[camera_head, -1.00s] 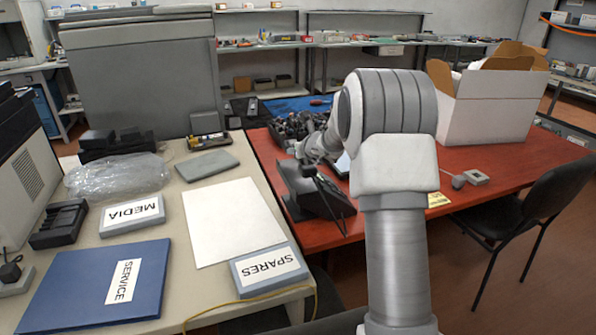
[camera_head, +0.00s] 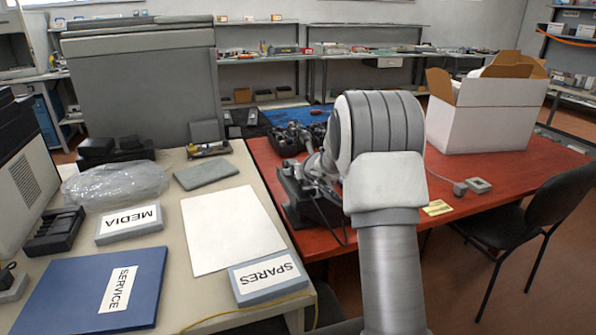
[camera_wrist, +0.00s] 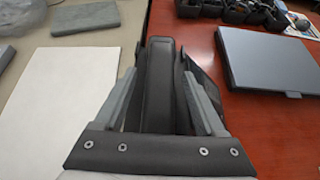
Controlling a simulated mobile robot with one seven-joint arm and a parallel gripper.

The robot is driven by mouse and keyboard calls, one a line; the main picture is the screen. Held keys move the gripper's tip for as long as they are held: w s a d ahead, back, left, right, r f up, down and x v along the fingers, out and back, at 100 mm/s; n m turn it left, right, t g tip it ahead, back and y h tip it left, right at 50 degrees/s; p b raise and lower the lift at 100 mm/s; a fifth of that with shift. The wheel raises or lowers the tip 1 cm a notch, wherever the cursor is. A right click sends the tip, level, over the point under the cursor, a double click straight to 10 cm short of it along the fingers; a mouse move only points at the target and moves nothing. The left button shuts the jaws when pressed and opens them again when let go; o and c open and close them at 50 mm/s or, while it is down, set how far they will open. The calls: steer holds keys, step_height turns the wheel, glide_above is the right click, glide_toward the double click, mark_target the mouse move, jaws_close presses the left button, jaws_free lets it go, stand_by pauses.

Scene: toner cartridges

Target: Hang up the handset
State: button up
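The black handset (camera_wrist: 158,85) runs lengthwise between the two grey fingers of my gripper (camera_wrist: 162,75) in the wrist view. One finger lies on each side of it. Dark strips show between the handset and the fingers, so I cannot tell whether the fingers press on it or stand apart. The black phone base (camera_head: 312,205) stands at the left edge of the red table in the head view, with my gripper at its upper side. Part of the base shows to the right of the handset in the wrist view. Whether the handset rests on its cradle is hidden.
A dark grey flat case (camera_wrist: 268,60) lies right of the gripper on the red table (camera_head: 385,240). Black bins (camera_head: 285,138) stand behind. The beige desk to the left holds a white sheet (camera_head: 230,225) and the SPARES box (camera_head: 268,278). A white carton (camera_head: 485,115) stands back right.

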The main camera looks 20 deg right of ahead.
steer(key=shift+r, duration=0.1)
steer(key=shift+r+p, duration=0.15)
steer(key=shift+p, duration=0.15)
steer(key=v, duration=1.2)
steer(key=s+a+r+n+g+y, duration=0.1)
steer(key=s+a+r+n+y, duration=0.25)
steer(key=s+a+n, duration=0.55)
steer(key=s+a+r+n+g+y, duration=0.2)
steer(key=s+a+r+n, duration=0.3)
steer(key=s+a+n, duration=0.35)
steer(key=s+a+f+n+g+h, duration=0.1)
steer(key=s+a+f+n+g, duration=0.15)
steer(key=s+n, duration=0.85)
steer(key=s+d+f+n+g+h, duration=0.1)
steer(key=s+d+n+h, duration=0.3)
steer(key=s+n, duration=0.3)
steer(key=shift+s+d+f+p, duration=0.35)
steer(key=shift+s+d+f, duration=0.05)
steer(key=shift+d, duration=0.35)
steer(key=shift+r+n+h, duration=0.1)
steer(key=shift+n+h, duration=0.15)
